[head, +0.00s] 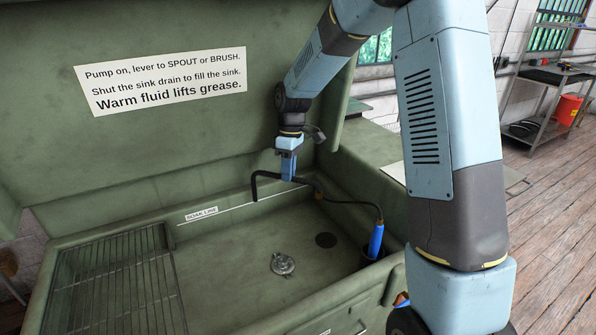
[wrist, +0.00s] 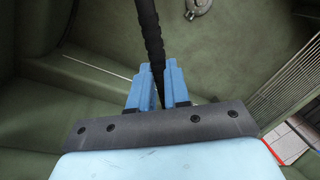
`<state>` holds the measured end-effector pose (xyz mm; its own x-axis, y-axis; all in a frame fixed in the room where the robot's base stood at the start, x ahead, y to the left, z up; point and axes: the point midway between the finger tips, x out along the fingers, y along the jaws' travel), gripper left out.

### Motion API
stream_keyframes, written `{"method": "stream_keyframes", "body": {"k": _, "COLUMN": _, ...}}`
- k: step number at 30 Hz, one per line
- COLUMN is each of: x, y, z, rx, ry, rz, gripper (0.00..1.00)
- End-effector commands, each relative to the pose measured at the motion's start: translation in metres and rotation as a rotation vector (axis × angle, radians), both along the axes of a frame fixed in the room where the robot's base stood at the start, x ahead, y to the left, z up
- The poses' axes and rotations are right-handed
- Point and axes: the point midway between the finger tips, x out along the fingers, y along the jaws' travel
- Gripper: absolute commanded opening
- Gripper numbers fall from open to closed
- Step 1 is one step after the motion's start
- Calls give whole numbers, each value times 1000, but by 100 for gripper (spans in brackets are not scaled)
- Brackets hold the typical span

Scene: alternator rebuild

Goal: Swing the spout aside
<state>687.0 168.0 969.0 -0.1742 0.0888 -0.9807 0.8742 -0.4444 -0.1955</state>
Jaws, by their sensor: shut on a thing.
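The black spout (head: 264,174) is a bent pipe at the back of the green sink (head: 225,265), its free end turned down at the left. My gripper (head: 288,177) comes down from above and is shut on the spout's horizontal run. In the wrist view the dark, ribbed spout (wrist: 148,35) passes between the two blue fingers of my gripper (wrist: 158,88). The fingers hide the gripped part of the spout.
A black hose runs from near the spout's base to a blue-handled brush (head: 376,240) in a dark holder at the right. A metal fitting (head: 283,264) and a dark round drain (head: 326,240) are on the sink floor. A wire rack (head: 115,285) covers the left.

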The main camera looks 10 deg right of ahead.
Motion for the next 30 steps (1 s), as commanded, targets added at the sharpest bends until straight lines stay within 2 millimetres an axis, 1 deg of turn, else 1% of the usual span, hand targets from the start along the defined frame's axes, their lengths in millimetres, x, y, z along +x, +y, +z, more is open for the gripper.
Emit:
{"method": "stream_keyframes", "body": {"k": 1, "x": 1, "y": 3, "z": 0, "rx": 0, "ry": -1, "rz": 12, "gripper": 0}}
{"method": "stream_keyframes", "body": {"k": 6, "x": 1, "y": 6, "z": 0, "rx": 0, "ry": -1, "rz": 35, "gripper": 0}}
{"method": "stream_keyframes", "body": {"k": 17, "x": 0, "y": 6, "z": 0, "rx": -2, "ry": 1, "rz": 37, "gripper": 0}}
{"method": "stream_keyframes", "body": {"k": 18, "x": 0, "y": 5, "z": 0, "rx": -2, "ry": 1, "rz": 37, "gripper": 19}}
{"method": "stream_keyframes", "body": {"k": 25, "x": 0, "y": 7, "z": 0, "rx": -1, "ry": 1, "rz": 39, "gripper": 41}}
{"method": "stream_keyframes", "body": {"k": 30, "x": -1, "y": 7, "z": 0, "rx": -1, "ry": 1, "rz": 40, "gripper": 42}}
